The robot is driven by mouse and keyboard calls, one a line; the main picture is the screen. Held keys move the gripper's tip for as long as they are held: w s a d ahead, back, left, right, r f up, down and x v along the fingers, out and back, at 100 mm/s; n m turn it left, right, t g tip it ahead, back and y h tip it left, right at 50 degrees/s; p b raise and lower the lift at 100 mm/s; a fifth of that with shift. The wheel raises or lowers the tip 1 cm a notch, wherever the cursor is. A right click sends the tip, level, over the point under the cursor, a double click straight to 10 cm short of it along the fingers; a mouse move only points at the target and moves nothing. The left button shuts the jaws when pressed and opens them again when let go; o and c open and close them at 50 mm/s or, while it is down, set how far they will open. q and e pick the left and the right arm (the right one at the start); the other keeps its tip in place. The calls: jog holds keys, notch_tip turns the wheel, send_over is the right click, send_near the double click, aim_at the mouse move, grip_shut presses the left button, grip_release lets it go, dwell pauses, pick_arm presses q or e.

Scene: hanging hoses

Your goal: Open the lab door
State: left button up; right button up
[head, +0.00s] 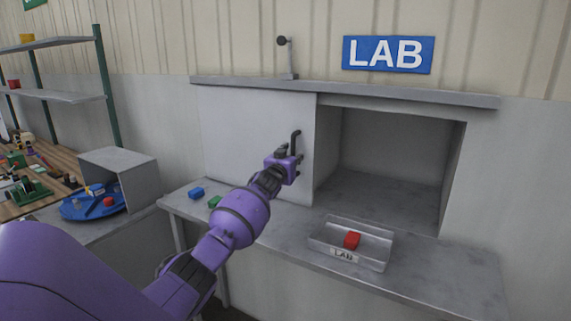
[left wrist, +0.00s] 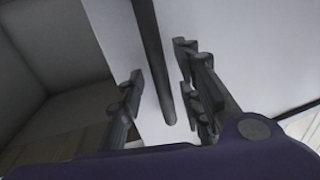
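The lab door (head: 250,130) is a flat light-grey panel under the blue LAB sign (head: 388,54). It covers the left part of the hatch, and the right part shows an open recess (head: 390,150). A dark vertical handle (head: 296,140) sits near the door's right edge. My left gripper (head: 289,158) is at the handle's lower part. In the left wrist view the handle (left wrist: 152,55) runs between the parted fingers of my left gripper (left wrist: 162,88), with gaps visible on both sides. My right gripper is not in view.
A grey box (head: 120,175) and shelves (head: 60,95) stand further left.

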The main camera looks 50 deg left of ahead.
pick_arm(q)
jog(key=v, duration=1.1)
jog(key=shift+a, duration=0.1)
